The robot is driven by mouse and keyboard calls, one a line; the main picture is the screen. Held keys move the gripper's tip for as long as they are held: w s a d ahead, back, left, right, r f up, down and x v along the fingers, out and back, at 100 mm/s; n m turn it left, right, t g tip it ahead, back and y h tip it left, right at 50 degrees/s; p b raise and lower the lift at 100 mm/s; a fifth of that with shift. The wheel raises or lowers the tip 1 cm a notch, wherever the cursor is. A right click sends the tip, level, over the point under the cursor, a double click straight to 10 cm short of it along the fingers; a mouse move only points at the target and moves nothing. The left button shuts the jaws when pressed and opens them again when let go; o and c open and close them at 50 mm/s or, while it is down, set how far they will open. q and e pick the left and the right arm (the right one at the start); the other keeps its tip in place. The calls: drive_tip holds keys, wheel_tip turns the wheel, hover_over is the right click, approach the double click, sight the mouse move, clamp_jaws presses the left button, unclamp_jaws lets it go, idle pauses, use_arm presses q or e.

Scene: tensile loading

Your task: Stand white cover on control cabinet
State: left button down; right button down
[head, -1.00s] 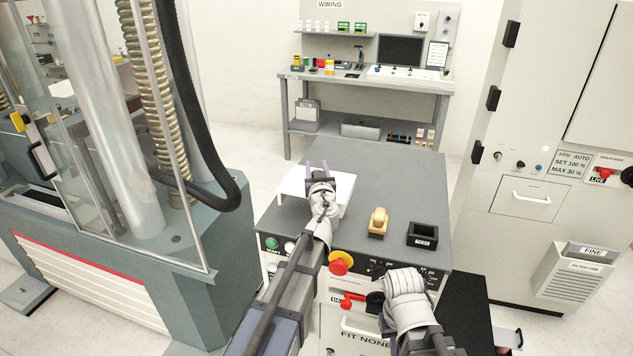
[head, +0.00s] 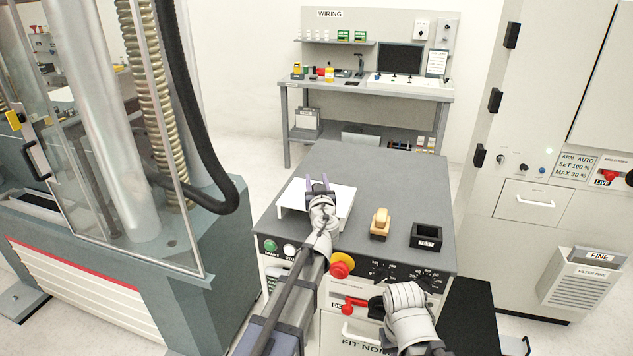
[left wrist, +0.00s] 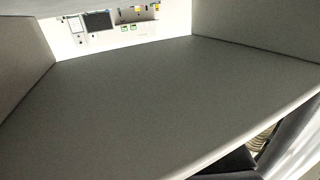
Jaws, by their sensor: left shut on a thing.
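The white cover (head: 293,197) is a flat white panel with a short side edge, over the left part of the grey control cabinet top (head: 390,170). My left gripper (head: 318,182) is at the cover, shut on it. Its two purple fingers show against the white in the head view. I cannot tell whether the cover touches the cabinet top. A broad pale grey surface with side walls, seemingly the cover (left wrist: 150,100), fills most of the left wrist view. My right gripper (head: 402,296) is low at the cabinet front; its fingers are not clear.
A yellow block (head: 380,222) and a black box (head: 427,236) stand on the cabinet top, right of the cover. A red emergency button (head: 341,264) and a red handle (head: 350,303) are on the front. A glass-fronted machine (head: 95,200) stands left, a tall cabinet (head: 535,150) right.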

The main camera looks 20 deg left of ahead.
use_arm(q)
drive_tip(key=shift+c, duration=1.9)
unclamp_jaws()
drive_tip(key=shift+r+p, duration=0.5)
drive_tip(key=shift+p, duration=0.05)
drive_tip(key=shift+s+r+p, duration=0.15)
drive_tip(key=shift+r+p, duration=0.15)
drive_tip(key=shift+p, duration=0.05)
drive_tip(key=v, duration=1.1)
drive_tip(key=shift+s+d+f, duration=0.2)
drive_tip(key=shift+s, duration=0.1)
